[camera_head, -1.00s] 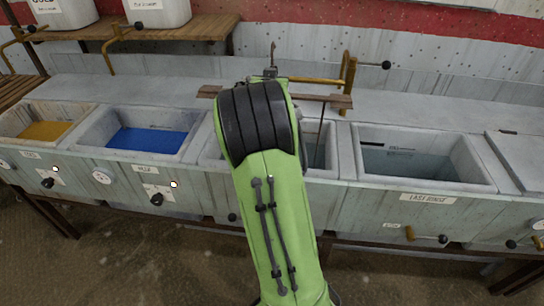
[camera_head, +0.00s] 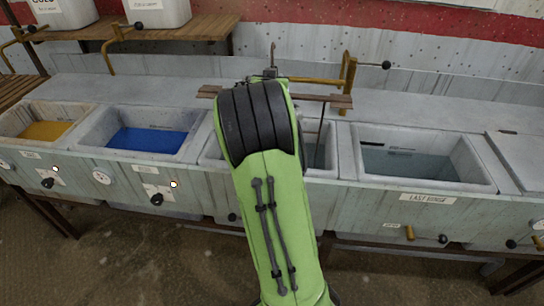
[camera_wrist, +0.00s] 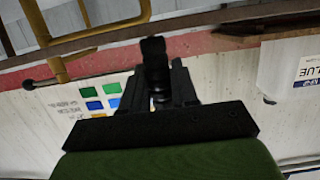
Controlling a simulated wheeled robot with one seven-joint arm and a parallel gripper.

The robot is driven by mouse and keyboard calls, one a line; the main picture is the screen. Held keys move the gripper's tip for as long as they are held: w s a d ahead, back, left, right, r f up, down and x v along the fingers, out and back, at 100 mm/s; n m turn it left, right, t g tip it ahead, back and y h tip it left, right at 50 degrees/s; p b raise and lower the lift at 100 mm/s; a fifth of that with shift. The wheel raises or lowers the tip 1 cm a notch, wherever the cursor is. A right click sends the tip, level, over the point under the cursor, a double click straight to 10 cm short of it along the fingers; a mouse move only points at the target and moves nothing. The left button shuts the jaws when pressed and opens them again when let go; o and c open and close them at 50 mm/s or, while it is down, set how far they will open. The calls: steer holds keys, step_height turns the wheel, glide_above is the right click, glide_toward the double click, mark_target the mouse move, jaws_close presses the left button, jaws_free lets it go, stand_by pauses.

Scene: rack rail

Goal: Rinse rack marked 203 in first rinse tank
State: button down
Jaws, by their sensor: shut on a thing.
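In the head view a wooden bar (camera_head: 340,100) lies behind my green arm, above the middle tank (camera_head: 323,174). A dark strip (camera_head: 320,146) hangs from the bar into that tank. A dark upright hook (camera_head: 272,55) rises above the arm's end. No number is readable, so I cannot confirm this is rack 203. My arm hides most of the middle tank and its label. In the wrist view my gripper (camera_wrist: 159,85) is shut on a dark upright piece (camera_wrist: 154,50), which looks like the rack's hook or handle.
The last rinse tank (camera_head: 482,187) is at the right, with clear liquid. A blue tank (camera_head: 85,139) and a yellow tank (camera_head: 15,120) are at the left. A brass pipe (camera_head: 350,72) stands behind the bar. White containers (camera_head: 160,14) stand on a back shelf.

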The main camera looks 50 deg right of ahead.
steer(key=shift+r, duration=0.15)
steer(key=r+p, duration=0.3)
steer(key=r, duration=0.3)
steer(key=a+r+p, duration=0.1)
steer(key=r+p, duration=0.3)
steer(key=r, duration=0.2)
steer(key=s+r+p, duration=0.1)
steer(key=r+p, duration=0.3)
steer(key=r, duration=0.2)
steer(key=shift+s+a, duration=0.1)
steer(key=shift+a, duration=0.2)
step_height(320, 180, up, 7)
steer(key=p, duration=0.4)
steer(key=shift+p, duration=0.35)
stand_by(4.7)
